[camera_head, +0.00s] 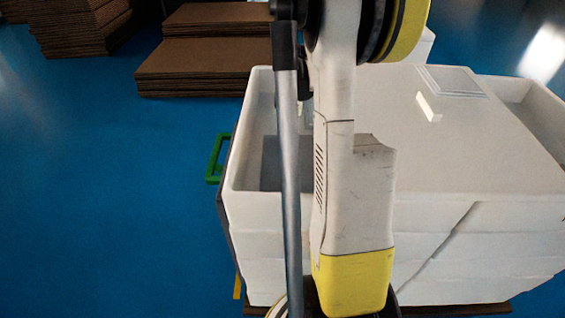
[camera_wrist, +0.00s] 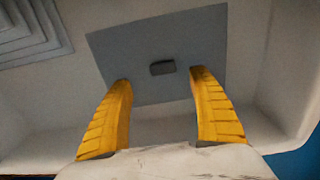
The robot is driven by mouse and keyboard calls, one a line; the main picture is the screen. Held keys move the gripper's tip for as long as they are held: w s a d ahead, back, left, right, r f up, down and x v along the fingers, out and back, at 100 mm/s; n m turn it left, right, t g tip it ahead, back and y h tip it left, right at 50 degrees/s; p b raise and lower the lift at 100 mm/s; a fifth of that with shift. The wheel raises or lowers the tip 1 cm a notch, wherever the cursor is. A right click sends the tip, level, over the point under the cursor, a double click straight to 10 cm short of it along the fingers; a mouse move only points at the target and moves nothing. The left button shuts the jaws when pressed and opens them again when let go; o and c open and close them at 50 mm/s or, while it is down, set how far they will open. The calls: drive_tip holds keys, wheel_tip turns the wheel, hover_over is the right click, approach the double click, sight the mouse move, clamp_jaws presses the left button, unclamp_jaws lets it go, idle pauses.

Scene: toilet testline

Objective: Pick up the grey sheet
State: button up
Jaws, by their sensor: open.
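The grey sheet (camera_wrist: 140,45) lies flat inside a white tub in the wrist view, with a small dark oblong piece or slot (camera_wrist: 162,68) near its middle. Part of a grey patch, likely the same sheet (camera_head: 271,165), shows in the head view inside the left end of the tub, partly behind my arm. My gripper (camera_wrist: 161,79) has its two yellow fingers apart, one on each side of the dark piece, over the sheet's near part. Nothing is between the fingers. Whether they touch the sheet I cannot tell.
White tubs (camera_head: 236,150) are stacked on the right, with walls around the sheet. A white panel (camera_head: 500,160) with a stepped square plate (camera_head: 452,80) and a small white block (camera_head: 429,107) lies to the right. Brown board stacks (camera_head: 200,65) stand behind. The blue floor at left is clear.

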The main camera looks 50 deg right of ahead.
sight(289, 156)
wheel_tip(289, 156, down, 2)
drive_tip(key=shift+d+f, duration=0.1)
drive_tip(key=shift+f, duration=0.1)
drive_tip(key=f, duration=0.1)
drive_tip(key=f+b, duration=0.1)
drive_tip(key=f, duration=0.3)
drive_tip(key=shift+a+f+b, duration=0.25)
drive_tip(key=shift+a+b, duration=0.15)
drive_tip(key=c, duration=1.2)
